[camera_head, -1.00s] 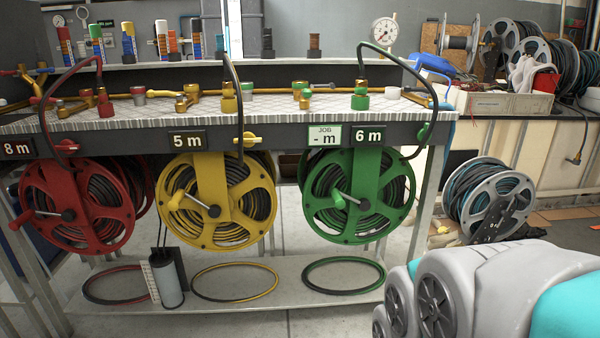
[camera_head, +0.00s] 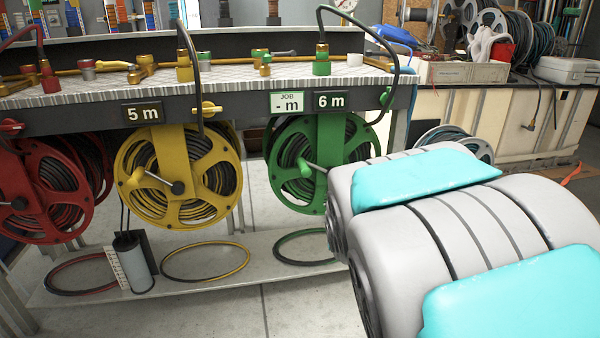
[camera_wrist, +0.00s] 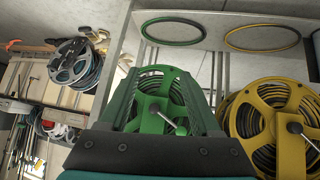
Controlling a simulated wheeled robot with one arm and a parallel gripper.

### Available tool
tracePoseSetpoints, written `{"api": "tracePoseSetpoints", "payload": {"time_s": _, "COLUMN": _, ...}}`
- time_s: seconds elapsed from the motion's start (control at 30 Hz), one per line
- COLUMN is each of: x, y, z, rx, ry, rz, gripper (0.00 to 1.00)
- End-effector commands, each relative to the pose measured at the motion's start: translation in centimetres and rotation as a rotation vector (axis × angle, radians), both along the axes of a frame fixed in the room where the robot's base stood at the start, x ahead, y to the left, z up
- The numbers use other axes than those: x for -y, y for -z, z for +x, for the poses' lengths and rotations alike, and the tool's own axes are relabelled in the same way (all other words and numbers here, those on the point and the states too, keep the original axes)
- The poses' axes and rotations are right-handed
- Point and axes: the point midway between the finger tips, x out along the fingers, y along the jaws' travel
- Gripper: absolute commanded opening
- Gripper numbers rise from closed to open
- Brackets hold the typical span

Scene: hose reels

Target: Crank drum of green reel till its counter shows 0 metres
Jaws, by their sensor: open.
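The green reel (camera_head: 285,180) hangs under the bench in the head view. In the wrist view my gripper (camera_wrist: 158,78) is open and empty. The green reel (camera_wrist: 152,82) shows between its fingers, some way beyond them, with the crank handle (camera_wrist: 165,117) near the middle. The head view does not show my gripper.
The yellow reel (camera_head: 206,205), counter 5 m, hangs left of the green one, with the red reel (camera_head: 38,212) further left. A lower shelf (camera_head: 190,280) holds hose rings and a grey cylinder (camera_head: 135,262). A curved hose (camera_head: 397,62) arches over the green reel's bench edge.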

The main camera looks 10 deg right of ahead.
Motion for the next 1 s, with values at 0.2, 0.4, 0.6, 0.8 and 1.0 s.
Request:
{"api": "tracePoseSetpoints", "payload": {"time_s": 0.2, "x": 0.4, "y": -1.7, "z": 9.4, "rx": 0.319, "ry": -0.058, "rz": -0.053, "gripper": 0.64}}
{"api": "tracePoseSetpoints", "payload": {"time_s": 0.4, "x": -1.3, "y": -4.1, "z": 15.3, "rx": 0.593, "ry": -0.157, "rz": -0.069, "gripper": 0.64}}
{"api": "tracePoseSetpoints", "payload": {"time_s": 0.6, "x": -3.1, "y": -5.6, "z": 17.8, "rx": 0.757, "ry": -0.235, "rz": -0.059, "gripper": 0.64}}
{"api": "tracePoseSetpoints", "payload": {"time_s": 0.8, "x": -3.7, "y": -6.1, "z": 18.5, "rx": 0.799, "ry": -0.258, "rz": -0.055, "gripper": 0.64}}
{"api": "tracePoseSetpoints", "payload": {"time_s": 1.0, "x": -3.7, "y": -6.1, "z": 20.0, "rx": 0.798, "ry": -0.258, "rz": -0.055, "gripper": 0.64}}
